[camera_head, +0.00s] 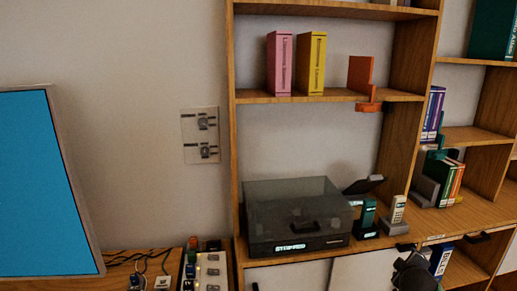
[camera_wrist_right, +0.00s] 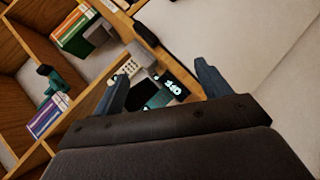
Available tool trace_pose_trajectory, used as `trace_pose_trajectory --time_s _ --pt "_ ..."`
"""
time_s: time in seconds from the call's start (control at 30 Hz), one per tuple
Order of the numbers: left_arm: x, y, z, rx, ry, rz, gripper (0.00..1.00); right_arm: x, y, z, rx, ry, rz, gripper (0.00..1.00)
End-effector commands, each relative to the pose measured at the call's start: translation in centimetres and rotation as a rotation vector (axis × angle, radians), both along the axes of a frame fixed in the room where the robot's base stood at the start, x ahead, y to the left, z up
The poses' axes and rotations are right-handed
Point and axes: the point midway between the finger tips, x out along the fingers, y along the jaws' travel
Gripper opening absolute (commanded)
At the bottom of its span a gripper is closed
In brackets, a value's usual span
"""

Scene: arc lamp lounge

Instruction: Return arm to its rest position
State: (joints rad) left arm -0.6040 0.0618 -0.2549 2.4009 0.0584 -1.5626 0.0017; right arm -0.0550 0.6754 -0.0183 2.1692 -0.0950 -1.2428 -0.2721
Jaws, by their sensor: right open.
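My right gripper (camera_wrist_right: 165,66) is open in the right wrist view, its two dark fingers apart with nothing held between them. Beyond the fingers are a white handset (camera_wrist_right: 129,67) and a dark device with a lit display (camera_wrist_right: 173,86); they look apart from the fingers, though the gap is hard to judge. In the head view a dark part of my right arm shows at the bottom right, in front of the lower shelf. My left gripper is not in view.
A wooden shelf unit holds a dark-lidded box (camera_head: 298,217), a teal phone (camera_head: 367,217) and a white handset (camera_head: 397,212) on its counter. Pink (camera_head: 279,64) and yellow (camera_head: 311,64) books stand above. A blue screen (camera_head: 45,185) is at left.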

Motion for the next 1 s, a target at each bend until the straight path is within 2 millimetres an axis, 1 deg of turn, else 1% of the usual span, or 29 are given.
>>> trace_pose_trajectory --time_s 0.03,0.1,0.17,0.2,0.27,0.3,0.37,0.4,0.47,0.5,0.57,0.6,0.67,0.7,0.77,0.8,0.9,1.0 --pt "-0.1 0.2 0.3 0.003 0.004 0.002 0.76 -1.7 2.1 -1.8 0.088 0.028 -0.035 0.76" --pt "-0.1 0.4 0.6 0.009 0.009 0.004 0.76 -4.0 4.9 -4.1 0.200 0.072 -0.089 0.76" --pt "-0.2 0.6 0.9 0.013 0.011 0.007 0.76 -6.2 7.3 -6.0 0.283 0.115 -0.126 0.76" --pt "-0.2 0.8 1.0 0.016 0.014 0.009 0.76 -7.6 8.9 -7.1 0.332 0.144 -0.149 0.76" --pt "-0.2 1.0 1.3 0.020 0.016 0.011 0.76 -9.9 11.5 -8.7 0.400 0.192 -0.174 0.76" --pt "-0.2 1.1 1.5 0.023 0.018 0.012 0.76 -11.4 13.2 -9.7 0.440 0.226 -0.187 0.76" --pt "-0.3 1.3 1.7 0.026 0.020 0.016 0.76 -13.8 15.8 -10.9 0.493 0.276 -0.197 0.76" --pt "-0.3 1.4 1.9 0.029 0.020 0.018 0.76 -15.3 17.5 -11.7 0.525 0.312 -0.199 0.76" --pt "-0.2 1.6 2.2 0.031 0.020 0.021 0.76 -17.6 20.2 -12.6 0.573 0.361 -0.194 0.76" --pt "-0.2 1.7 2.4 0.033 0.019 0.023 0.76 -19.1 21.9 -13.1 0.603 0.390 -0.190 0.76" --pt "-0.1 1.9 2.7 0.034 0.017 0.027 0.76 -21.2 24.4 -13.7 0.652 0.423 -0.181 0.76" --pt "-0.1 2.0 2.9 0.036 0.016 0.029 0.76 -22.5 26.0 -14.0 0.685 0.445 -0.177 0.76" --pt "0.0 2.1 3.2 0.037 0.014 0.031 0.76 -24.6 28.3 -14.4 0.732 0.475 -0.174 0.76" --pt "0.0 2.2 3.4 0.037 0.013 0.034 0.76 -25.9 29.7 -14.7 0.762 0.497 -0.176 0.76" --pt "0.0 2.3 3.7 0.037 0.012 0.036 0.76 -27.9 31.6 -15.1 0.804 0.529 -0.184 0.76" --pt "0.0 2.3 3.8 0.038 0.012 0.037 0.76 -29.3 32.8 -15.5 0.830 0.553 -0.192 0.76" --pt "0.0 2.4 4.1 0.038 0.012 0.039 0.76 -32.3 35.0 -16.6 0.880 0.608 -0.218 0.76" --pt "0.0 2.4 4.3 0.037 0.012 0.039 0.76 -34.4 35.9 -17.3 0.906 0.644 -0.244 0.76"
